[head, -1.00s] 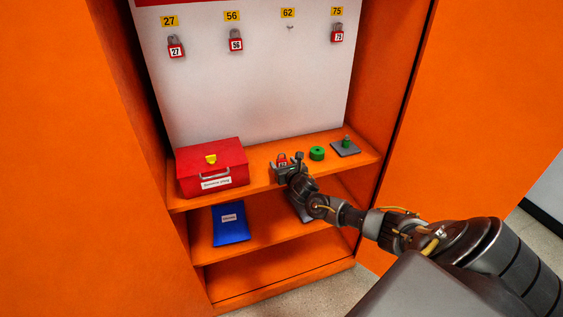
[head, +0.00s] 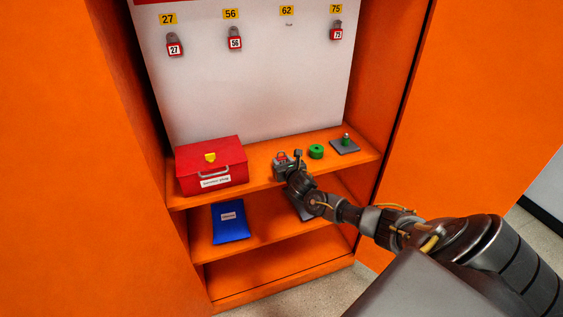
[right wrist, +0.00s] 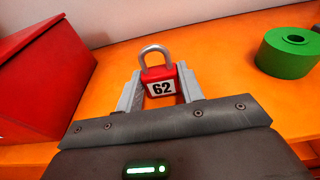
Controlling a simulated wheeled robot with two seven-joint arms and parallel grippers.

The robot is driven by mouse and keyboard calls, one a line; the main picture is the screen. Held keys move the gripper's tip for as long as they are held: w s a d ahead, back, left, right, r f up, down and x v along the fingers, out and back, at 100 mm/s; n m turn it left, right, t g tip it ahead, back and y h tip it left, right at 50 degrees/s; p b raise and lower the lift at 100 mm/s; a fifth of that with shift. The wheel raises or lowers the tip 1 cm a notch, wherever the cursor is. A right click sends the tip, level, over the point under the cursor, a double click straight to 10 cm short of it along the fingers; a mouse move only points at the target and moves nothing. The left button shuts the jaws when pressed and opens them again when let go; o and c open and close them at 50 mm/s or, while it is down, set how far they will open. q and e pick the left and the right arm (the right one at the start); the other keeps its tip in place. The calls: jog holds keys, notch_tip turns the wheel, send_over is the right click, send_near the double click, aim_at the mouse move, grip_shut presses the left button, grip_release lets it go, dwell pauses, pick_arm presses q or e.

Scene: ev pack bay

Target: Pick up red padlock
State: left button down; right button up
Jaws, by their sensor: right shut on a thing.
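The red padlock (right wrist: 157,75) has a grey shackle and a white label reading 62. In the right wrist view it stands upright between the two grey fingers of my right gripper (right wrist: 160,88), which are shut on its sides. In the head view the padlock (head: 282,156) is small and partly hidden by the right gripper (head: 288,164) at the upper shelf. I cannot tell whether it still touches the shelf. My left gripper is not in view.
A red box (head: 212,165) stands left of the padlock on the orange shelf (head: 262,176). Padlocks 27 (head: 174,46), 56 (head: 235,41) and 75 (head: 337,31) hang on the back panel.

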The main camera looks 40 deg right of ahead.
jog(key=shift+r, duration=0.1)
jog(key=shift+r, duration=0.25)
notch_tip(320, 180, up, 3)
jog(key=shift+f+b, duration=0.2)
jog(key=shift+b, duration=0.55)
jog(key=s+a+r+b, duration=0.3)
jog(key=s+a+r, duration=0.4)
jog(key=s, duration=0.5)
jog(key=shift+a+r+b, duration=0.15)
jog(key=shift+r+b, duration=0.25)
jog(key=shift+r, duration=0.95)
